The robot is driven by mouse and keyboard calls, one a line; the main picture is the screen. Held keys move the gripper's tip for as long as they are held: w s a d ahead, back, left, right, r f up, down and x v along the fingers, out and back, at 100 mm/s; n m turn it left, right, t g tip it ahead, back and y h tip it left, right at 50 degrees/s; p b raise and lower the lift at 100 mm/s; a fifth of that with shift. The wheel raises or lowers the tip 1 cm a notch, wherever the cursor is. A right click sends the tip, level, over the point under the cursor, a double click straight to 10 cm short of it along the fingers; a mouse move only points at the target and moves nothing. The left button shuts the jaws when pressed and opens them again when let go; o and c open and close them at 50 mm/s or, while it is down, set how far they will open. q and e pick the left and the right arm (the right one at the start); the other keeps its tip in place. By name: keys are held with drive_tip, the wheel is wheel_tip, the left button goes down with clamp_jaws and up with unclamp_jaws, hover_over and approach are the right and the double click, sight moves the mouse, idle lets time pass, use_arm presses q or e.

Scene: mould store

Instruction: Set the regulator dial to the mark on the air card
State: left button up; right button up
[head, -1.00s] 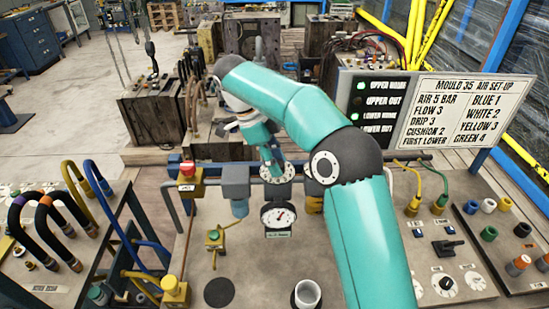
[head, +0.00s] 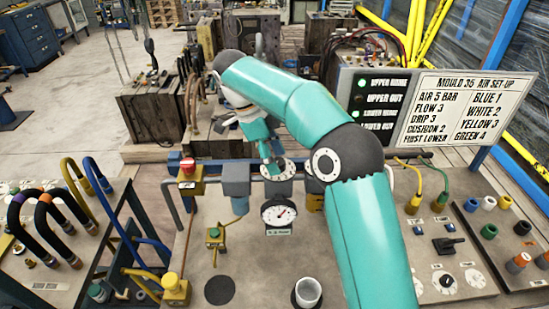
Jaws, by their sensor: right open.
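The regulator dial (head: 284,170) is a white round scale on top of a grey valve body, at the back of the bench in the head view. Below it a round white gauge (head: 279,213) has a needle pointing to the upper right. The air card (head: 463,112) stands at the right and reads "AIR 5 BAR". My right gripper (head: 269,160) is open just above the dial's left part. Its fingers and the teal arm hide part of the dial, and I cannot tell whether they touch it. My left gripper is not in view.
A red button (head: 187,166) stands left of the dial. A white cup (head: 307,292) is at the front of the bench. Coloured hoses (head: 60,215) stand on the left rack. An indicator box (head: 376,103) is behind my arm.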

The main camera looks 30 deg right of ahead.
drive_tip(key=shift+a+r+n, duration=0.15)
drive_tip(key=shift+r+n, duration=0.2)
drive_tip(key=shift+n, duration=0.15)
drive_tip(key=s+a+r+n+t+y+b, duration=0.1)
drive_tip(key=s+r+n+t+b, duration=0.25)
drive_tip(key=r+n, duration=0.5)
drive_tip(key=s+a+r+n+t+b, duration=0.2)
drive_tip(key=s+r+n+t+b, duration=0.3)
drive_tip(key=n, duration=0.6)
drive_tip(key=shift+g, duration=0.65)
drive_tip(key=x, duration=0.5)
drive_tip(key=w+b+x, duration=0.1)
drive_tip(key=x, duration=0.5)
drive_tip(key=w+x, duration=0.1)
drive_tip(key=x, duration=0.4)
drive_tip(key=shift+w+d+b, duration=0.15)
drive_tip(key=shift+d+b, duration=0.15)
drive_tip(key=shift+c, duration=0.3)
